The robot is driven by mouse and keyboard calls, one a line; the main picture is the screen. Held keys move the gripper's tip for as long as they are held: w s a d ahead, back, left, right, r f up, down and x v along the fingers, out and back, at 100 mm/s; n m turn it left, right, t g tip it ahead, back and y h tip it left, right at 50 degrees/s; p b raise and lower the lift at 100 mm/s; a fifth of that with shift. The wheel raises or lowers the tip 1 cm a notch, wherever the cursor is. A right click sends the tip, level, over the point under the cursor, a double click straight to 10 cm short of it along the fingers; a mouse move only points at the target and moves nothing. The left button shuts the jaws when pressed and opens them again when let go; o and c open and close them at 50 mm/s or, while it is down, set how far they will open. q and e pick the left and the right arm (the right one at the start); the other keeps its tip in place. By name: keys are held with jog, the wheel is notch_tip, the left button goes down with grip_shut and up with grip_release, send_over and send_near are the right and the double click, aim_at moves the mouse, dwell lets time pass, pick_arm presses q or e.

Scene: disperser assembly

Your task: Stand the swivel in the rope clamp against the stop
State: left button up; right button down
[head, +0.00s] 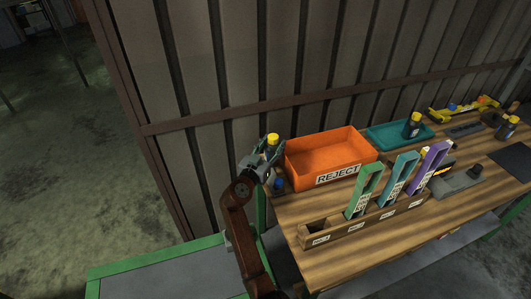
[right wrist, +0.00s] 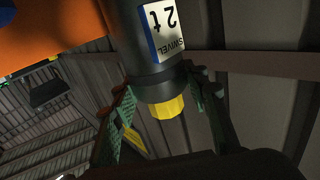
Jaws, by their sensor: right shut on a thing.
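My right gripper (head: 268,152) is shut on a swivel and holds it up at the left end of the bench, beside the orange reject bin. The swivel's yellow end (head: 272,140) points up in the head view. In the right wrist view the swivel (right wrist: 150,45) is a dark cylinder with a white and blue label reading "SWIVEL 2 t", and its yellow end sits between the fingers (right wrist: 160,110). A low grey fixture (head: 462,184) on the right of the bench may be the rope clamp; I cannot tell its stop clearly. My left gripper is not in view.
The orange bin marked REJECT (head: 345,148) stands right of the gripper. A wooden rack (head: 345,226) holds tall green, teal and purple pieces. A teal tray (head: 390,137) holds another yellow-topped part (head: 413,125); a similar one (head: 507,128) stands far right. A ribbed wall runs behind.

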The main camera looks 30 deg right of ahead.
aim_at(266, 155)
jog(key=f, duration=0.1)
jog(key=w+f, duration=0.1)
jog(key=a+f+b, duration=0.1)
jog(key=f, duration=0.1)
jog(key=shift+w+a, duration=0.1)
jog(key=shift+w, duration=0.05)
jog(key=shift+s+f, duration=0.2)
jog(key=shift+w+d+f, duration=0.1)
jog(key=shift+d+f, duration=0.05)
jog(key=shift+d, duration=0.05)
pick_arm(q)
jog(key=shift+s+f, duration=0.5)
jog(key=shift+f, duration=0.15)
pick_arm(e)
jog(key=shift+a, duration=0.15)
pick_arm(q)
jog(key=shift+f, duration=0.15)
pick_arm(e)
jog(key=c, duration=1.1)
grip_release()
jog(key=shift+f, duration=0.1)
jog(key=shift+c, duration=0.2)
